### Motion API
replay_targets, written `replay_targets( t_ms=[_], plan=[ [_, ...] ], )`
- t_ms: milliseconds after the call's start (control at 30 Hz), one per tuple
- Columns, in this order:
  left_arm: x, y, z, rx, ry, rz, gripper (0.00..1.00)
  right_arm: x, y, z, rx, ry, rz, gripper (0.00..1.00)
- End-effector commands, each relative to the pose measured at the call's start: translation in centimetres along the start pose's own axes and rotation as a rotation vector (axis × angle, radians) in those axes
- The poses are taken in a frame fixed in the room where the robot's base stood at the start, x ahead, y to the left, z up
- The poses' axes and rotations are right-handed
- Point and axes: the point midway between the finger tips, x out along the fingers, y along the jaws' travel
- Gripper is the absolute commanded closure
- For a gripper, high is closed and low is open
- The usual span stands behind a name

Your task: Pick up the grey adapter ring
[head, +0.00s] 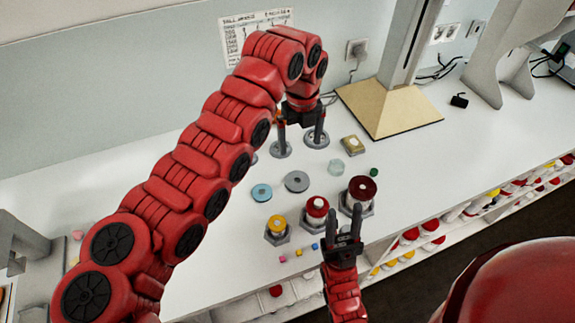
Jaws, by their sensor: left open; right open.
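A flat grey ring (297,181) with a small centre mark lies on the white bench, between a blue ring (261,193) and a pale translucent ring (336,167); it looks like the grey adapter ring. My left gripper (299,143) is open behind it, fingers pointing down and spread apart. Two grey discs show at its fingertips, one at the left finger (281,150) and one at the right (317,140); I cannot tell whether the fingers touch them. My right gripper (345,211) is open and empty, in front of the ring and to its right, near the bench's front edge.
Yellow (277,224), red (317,204) and dark red (362,187) topped pieces stand on grey bases near my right gripper. Several small coloured cubes (299,252) lie in front. A beige block (353,144) and a wood-based stand (390,108) are behind right. The bench's left side is mostly clear.

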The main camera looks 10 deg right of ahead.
Motion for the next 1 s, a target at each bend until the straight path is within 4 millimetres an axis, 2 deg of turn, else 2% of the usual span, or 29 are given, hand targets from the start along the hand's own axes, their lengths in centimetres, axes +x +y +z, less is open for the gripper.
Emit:
replay_targets(
  t_ms=[167, 533, 800, 1000],
  plan=[
    [1.5, 0.2, -0.4, 0.014, 0.011, 0.013, 0.00, 0.6, 0.0, -0.1, 0.000, 0.000, 0.000, 0.55],
    [7.1, 0.0, -0.5, 0.010, 0.008, 0.008, 0.00, 2.0, 0.1, -0.3, 0.000, 0.000, 0.000, 0.55],
    [11.2, 0.2, -0.3, 0.008, 0.004, 0.010, 0.00, 1.8, 0.1, -0.3, 0.000, 0.000, 0.000, 0.55],
    [12.2, 0.2, -0.3, 0.008, 0.003, 0.009, 0.00, 2.1, 0.1, -0.4, 0.000, 0.000, 0.000, 0.55]
  ],
)
